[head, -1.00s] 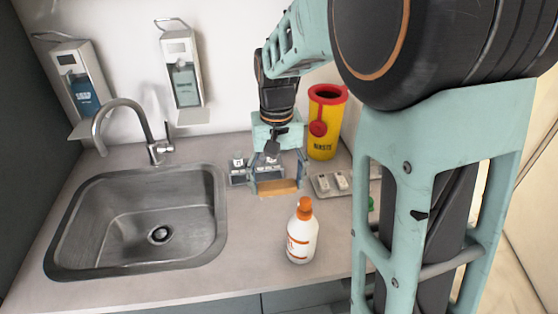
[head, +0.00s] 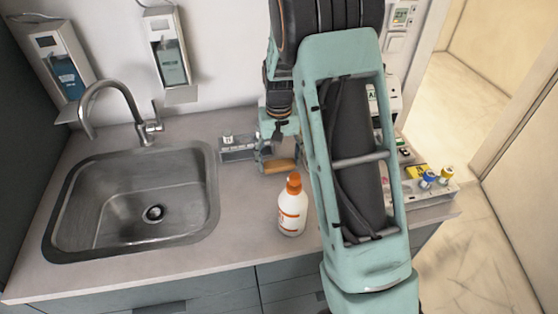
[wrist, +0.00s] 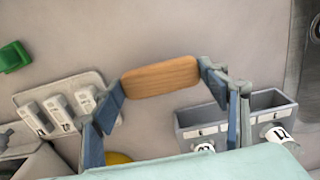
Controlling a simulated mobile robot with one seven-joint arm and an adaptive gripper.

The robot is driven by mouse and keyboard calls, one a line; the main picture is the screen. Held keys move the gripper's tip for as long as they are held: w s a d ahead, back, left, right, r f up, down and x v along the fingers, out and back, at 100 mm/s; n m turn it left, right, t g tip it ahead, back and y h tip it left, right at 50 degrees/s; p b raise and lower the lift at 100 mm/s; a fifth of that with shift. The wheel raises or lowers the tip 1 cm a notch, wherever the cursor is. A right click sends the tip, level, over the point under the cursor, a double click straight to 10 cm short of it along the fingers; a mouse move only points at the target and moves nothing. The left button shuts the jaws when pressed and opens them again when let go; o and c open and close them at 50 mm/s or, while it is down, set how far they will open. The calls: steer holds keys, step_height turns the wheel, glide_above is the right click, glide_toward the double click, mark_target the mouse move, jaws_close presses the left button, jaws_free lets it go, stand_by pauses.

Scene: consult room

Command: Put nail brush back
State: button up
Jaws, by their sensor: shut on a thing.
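The nail brush, a wooden-brown block (head: 281,165), is held in my gripper (head: 277,158) above the counter, behind and left of the spray bottle. In the wrist view the brush (wrist: 160,77) spans the two blue-grey fingertips, one on each end. My gripper is shut on it. A grey rack with compartments (wrist: 236,103) lies to the right of the brush in the wrist view. In the head view the same rack (head: 238,155) stands just left of my gripper. It has small jars at its edge, and part of it is hidden.
A white bottle with an orange cap (head: 292,212) stands in front of my gripper. The steel sink (head: 140,205) is at the left. A grey tray with white pieces (wrist: 62,92) lies on the other side in the wrist view. Bare counter shows between.

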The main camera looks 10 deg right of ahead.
mark_target(279, 163)
steer(key=shift+f, duration=0.3)
steer(key=o, duration=1.1)
steer(key=shift+o, duration=0.2)
step_height(279, 163, up, 12)
steer(key=shift+r+b, duration=0.15)
steer(key=shift+b, duration=0.25)
